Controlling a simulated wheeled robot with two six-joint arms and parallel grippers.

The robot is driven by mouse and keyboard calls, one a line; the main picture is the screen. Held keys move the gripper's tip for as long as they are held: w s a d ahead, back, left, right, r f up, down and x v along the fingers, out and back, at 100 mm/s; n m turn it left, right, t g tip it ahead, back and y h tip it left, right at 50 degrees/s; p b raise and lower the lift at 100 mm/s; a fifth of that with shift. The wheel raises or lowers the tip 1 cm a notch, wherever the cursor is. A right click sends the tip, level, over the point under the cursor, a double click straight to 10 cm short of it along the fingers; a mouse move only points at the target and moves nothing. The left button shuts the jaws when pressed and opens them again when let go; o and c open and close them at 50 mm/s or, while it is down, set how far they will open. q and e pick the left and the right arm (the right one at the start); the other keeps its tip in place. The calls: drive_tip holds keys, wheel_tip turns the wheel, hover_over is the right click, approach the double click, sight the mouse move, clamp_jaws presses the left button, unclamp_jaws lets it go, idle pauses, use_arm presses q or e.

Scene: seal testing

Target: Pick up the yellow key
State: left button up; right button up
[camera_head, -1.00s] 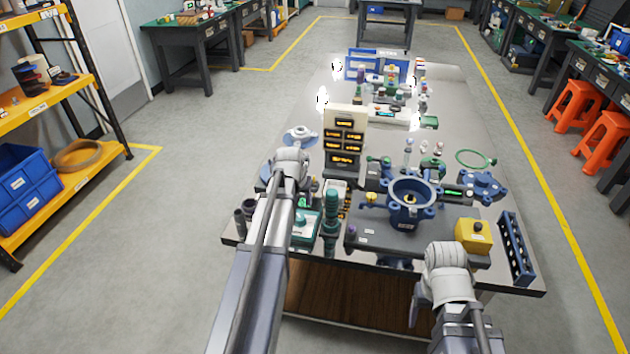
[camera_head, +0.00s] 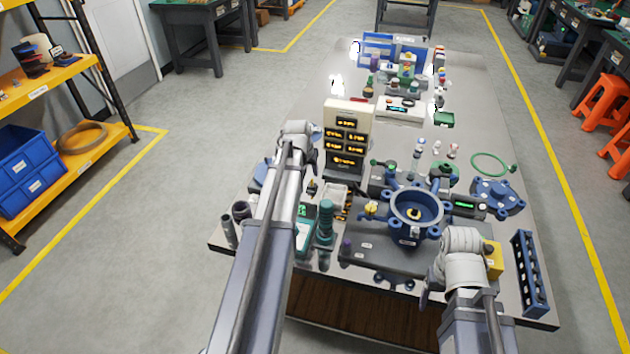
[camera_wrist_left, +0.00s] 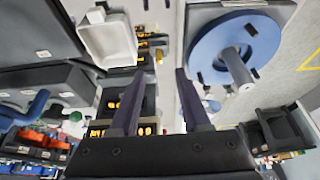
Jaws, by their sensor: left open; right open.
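A small yellow part (camera_head: 371,208) stands at the left of the dark grey fixture plate (camera_head: 370,262). Another yellow piece (camera_head: 413,214) shows inside the blue round housing (camera_head: 416,232). I cannot tell which one is the yellow key. My left gripper (camera_head: 312,163) is over the table beside the beige display panel (camera_head: 348,113), its fingers mostly hidden by my arm. In the left wrist view the left gripper (camera_wrist_left: 156,90) is open with nothing held. My right gripper (camera_head: 426,292) hangs low at the table's front edge, partly hidden behind its wrist, open.
A yellow box (camera_head: 494,262) sits behind my right wrist. A dark blue rack (camera_head: 530,275) stands at the right front. A white tray (camera_wrist_left: 108,42) and a blue round disc (camera_wrist_left: 225,48) are near the left gripper. Teal bottle (camera_head: 325,225) stands by my left arm.

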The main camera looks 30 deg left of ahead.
sight(312, 180)
use_arm(q)
drive_tip(key=b+x, duration=0.4)
drive_tip(key=x, duration=0.1)
drive_tip(key=b+x, duration=0.3)
drive_tip(key=shift+w+r, duration=0.1)
drive_tip(key=shift+w, duration=0.15)
drive_tip(key=shift+r, duration=0.1)
clamp_jaws()
idle(0.6)
